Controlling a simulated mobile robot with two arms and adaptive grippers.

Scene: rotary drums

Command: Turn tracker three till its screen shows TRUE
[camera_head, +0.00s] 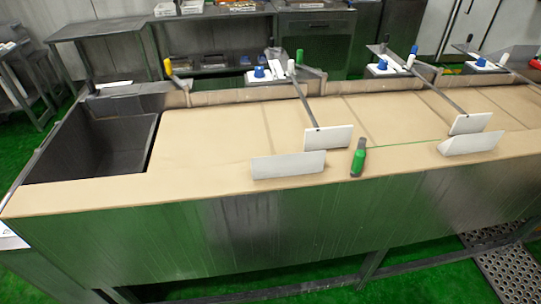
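I see no object clearly marked as tracker three, and no screen text is readable. Several blue knobs or bottles stand on white boards along the counter's back edge: one at the left (260,72), one in the middle (382,65) and one at the right (481,62). Long thin bars reach forward from the back edge to a middle white plate (328,138) and a right white plate (471,123). Another tilted white plate (288,165) lies at the front edge, and one more (472,143) at the right. Neither gripper shows.
The long brown-topped counter (205,150) has a dark sink (95,150) at its left end. A green-handled tool (358,160) lies near the front edge. The counter top between sink and plates is clear. A perforated mat (508,270) lies on the green floor at lower right.

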